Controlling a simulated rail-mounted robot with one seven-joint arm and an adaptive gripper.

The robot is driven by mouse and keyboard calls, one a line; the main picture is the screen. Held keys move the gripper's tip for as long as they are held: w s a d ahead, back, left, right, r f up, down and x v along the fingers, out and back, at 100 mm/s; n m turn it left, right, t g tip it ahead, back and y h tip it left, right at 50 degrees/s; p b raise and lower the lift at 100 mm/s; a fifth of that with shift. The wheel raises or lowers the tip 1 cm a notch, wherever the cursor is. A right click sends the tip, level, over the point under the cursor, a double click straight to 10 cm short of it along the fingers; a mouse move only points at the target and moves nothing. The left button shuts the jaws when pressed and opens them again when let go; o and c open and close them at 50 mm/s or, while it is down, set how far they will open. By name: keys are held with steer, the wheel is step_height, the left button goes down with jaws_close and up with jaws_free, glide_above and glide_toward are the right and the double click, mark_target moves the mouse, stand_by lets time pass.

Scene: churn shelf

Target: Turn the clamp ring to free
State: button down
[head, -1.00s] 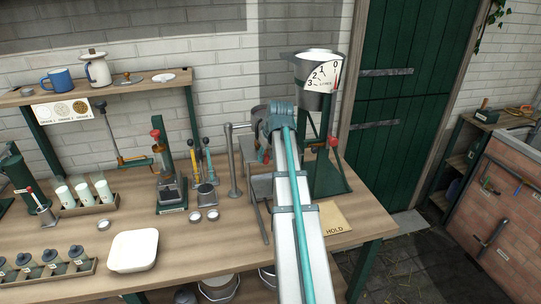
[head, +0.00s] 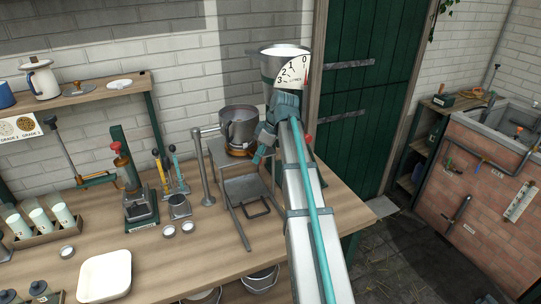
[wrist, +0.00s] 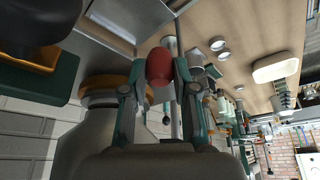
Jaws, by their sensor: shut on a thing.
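My gripper (wrist: 160,74) is shut on a red knob (wrist: 159,66) close beside the ring. The knob's join to the ring is hidden. My gripper (head: 259,156) is beside the pot's right side in the head view.
A grey post (head: 204,165) stands left of the pot, and a metal frame (head: 247,190) lies in front. A white tray (head: 104,276) and cups (head: 40,218) are at left.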

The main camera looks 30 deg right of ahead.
steer(key=shift+d, duration=0.1)
stand_by(0.3)
steer(key=c, duration=0.9)
jaws_free()
steer(key=v, duration=1.2)
